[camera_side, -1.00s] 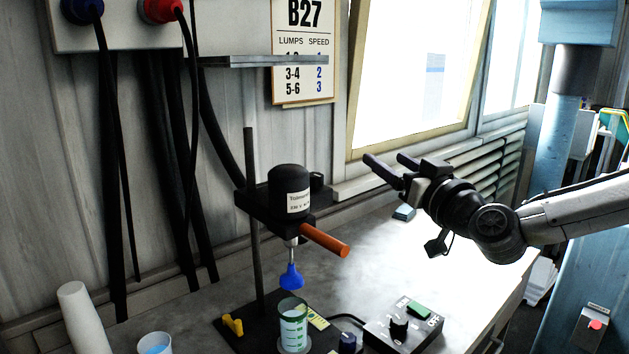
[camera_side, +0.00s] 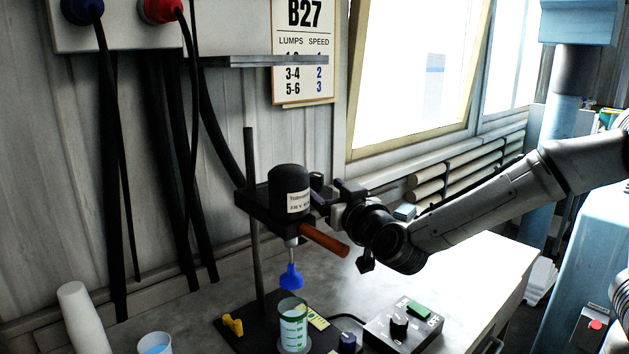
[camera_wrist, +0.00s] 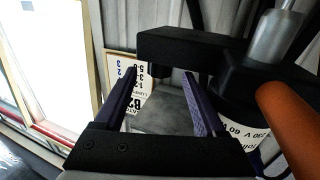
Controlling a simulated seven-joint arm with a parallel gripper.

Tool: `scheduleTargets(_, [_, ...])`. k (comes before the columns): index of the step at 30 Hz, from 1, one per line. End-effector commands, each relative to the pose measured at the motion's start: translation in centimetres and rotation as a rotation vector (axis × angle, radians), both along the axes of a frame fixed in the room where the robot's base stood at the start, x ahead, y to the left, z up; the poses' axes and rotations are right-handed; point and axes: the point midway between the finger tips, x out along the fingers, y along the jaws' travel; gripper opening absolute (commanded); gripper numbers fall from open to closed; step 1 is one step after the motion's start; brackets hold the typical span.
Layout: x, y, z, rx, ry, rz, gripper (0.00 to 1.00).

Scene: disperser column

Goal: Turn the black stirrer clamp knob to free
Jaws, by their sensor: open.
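The stirrer's black clamp bracket (camera_side: 257,203) sits on an upright rod and carries the black motor (camera_side: 288,185). In the wrist view the bracket (camera_wrist: 180,48) reaches across above my fingertips. The black clamp knob, at the bracket's right end, is hard to tell from my dark fingers in the side view; its setting cannot be read. My gripper (camera_side: 318,189) is at that right end, pointing left. In the wrist view my gripper (camera_wrist: 160,76) is open, its two purple-grey fingers apart. Contact with the knob cannot be told.
An orange handle (camera_side: 324,240) juts out just below my gripper and looms close at the right of the wrist view. A blue stirrer head (camera_side: 291,277) hangs above a beaker (camera_side: 293,325). A control box (camera_side: 403,326) stands at front right. A shelf (camera_side: 265,61) is above.

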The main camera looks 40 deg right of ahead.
Motion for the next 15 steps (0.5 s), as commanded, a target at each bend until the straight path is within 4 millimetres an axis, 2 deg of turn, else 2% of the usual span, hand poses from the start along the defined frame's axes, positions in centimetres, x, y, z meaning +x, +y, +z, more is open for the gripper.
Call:
scheduleTargets(1, [1.0,-0.4,0.0,0.001,0.000,-0.004,0.73])
scheduleTargets(6, [3.4,-1.2,0.0,0.000,-0.001,-0.003,0.73])
scheduleTargets(15, [5.0,-1.6,0.0,0.001,-0.001,0.000,0.73])
